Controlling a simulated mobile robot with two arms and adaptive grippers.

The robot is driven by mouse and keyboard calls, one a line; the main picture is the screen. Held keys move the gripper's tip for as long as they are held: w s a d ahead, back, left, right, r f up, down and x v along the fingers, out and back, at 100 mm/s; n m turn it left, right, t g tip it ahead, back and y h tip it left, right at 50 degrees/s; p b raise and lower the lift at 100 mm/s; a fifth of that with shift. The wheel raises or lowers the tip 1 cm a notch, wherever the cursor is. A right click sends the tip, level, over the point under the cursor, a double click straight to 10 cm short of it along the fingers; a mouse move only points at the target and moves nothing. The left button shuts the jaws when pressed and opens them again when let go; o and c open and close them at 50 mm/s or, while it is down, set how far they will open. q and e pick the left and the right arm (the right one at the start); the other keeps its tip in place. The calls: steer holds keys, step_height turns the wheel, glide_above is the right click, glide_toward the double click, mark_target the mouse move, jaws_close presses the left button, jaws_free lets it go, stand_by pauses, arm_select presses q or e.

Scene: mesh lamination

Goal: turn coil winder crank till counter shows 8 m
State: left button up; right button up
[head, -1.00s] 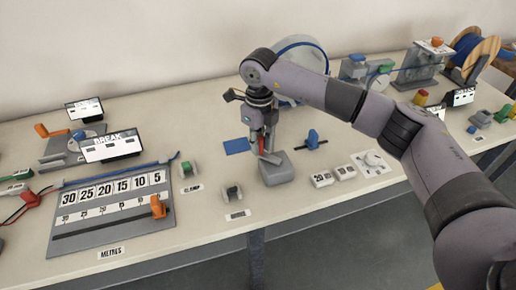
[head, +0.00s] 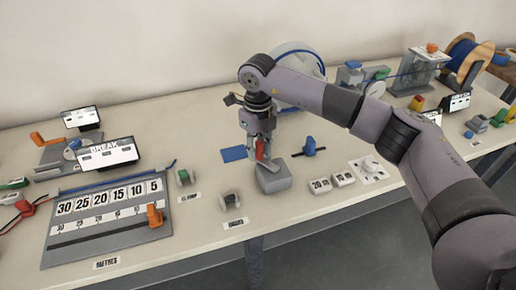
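My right gripper (head: 262,148) points down over a small grey block (head: 274,179) in the middle of the bench. A red upright piece (head: 260,150) shows between its fingers, and I cannot tell whether they grip it. The coil winder appears to be the large pale disc (head: 298,62) with blue cable round its rim, partly behind my arm. I cannot make out its crank. No counter with a clear metre reading shows. My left gripper is not in view.
A scale board (head: 58,245) marked 30 to 5 has an orange slider (head: 154,215). Number tiles (head: 320,185) and a white dial (head: 369,167) lie right of the block. A wooden cable spool (head: 477,62) stands at the back right.

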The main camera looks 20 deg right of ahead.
steer(key=shift+o, duration=0.9)
step_height(320, 180, up, 12)
